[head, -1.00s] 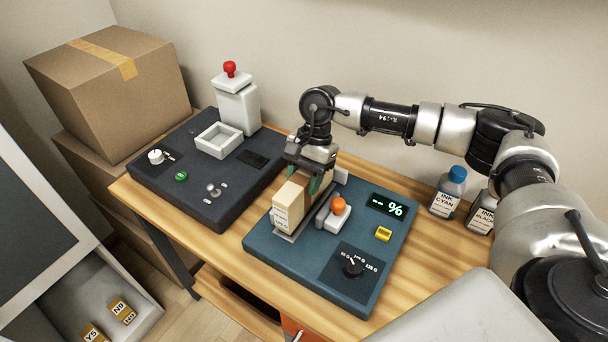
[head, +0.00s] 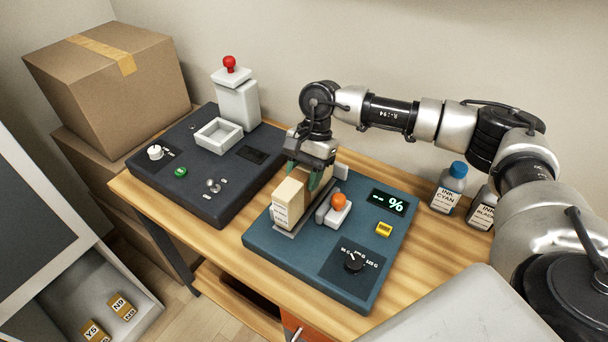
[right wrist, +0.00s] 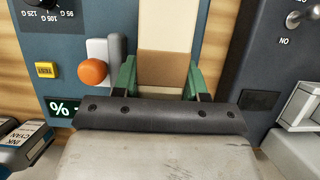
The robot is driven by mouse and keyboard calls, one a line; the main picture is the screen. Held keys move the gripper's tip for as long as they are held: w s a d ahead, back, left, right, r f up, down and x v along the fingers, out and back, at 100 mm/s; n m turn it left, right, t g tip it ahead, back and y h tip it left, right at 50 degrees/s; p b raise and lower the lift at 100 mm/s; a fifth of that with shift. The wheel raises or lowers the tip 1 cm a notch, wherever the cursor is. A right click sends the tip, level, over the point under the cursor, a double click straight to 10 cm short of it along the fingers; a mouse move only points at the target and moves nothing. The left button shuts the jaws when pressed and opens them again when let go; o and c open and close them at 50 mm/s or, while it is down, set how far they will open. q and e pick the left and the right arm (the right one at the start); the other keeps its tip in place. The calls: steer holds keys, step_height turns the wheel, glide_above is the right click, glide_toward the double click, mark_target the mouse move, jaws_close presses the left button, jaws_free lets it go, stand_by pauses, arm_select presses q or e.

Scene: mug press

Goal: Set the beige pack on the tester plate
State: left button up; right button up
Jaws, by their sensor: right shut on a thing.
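The beige pack (head: 289,202) is a box with a printed label on its near end and a brown band. It is over the grey plate (head: 284,236) of the blue tester (head: 262,246); whether it touches the plate is hard to tell. My right gripper (head: 318,182) is shut on the pack near its far end, from above. In the right wrist view its green fingers (right wrist: 160,80) sit on either side of the pack (right wrist: 165,28). My left gripper is not in view.
The tester carries an orange knob (head: 338,200), a yellow button (head: 383,229), a dial (head: 353,262) and a percent display (head: 388,203). A dark press (head: 205,180) stands to the left. Ink bottles (head: 449,190) stand at the right, and a large carton (head: 108,78) at the left.

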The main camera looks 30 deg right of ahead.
stand_by(0.9)
steer(key=shift+f+b, duration=0.55)
steer(key=shift+b, duration=0.25)
steer(key=o, duration=0.9)
steer(key=shift+r, duration=0.1)
steer(key=shift+c, duration=0.2)
steer(key=shift+p+v, duration=2.05)
steer(key=shift+v, duration=3.45)
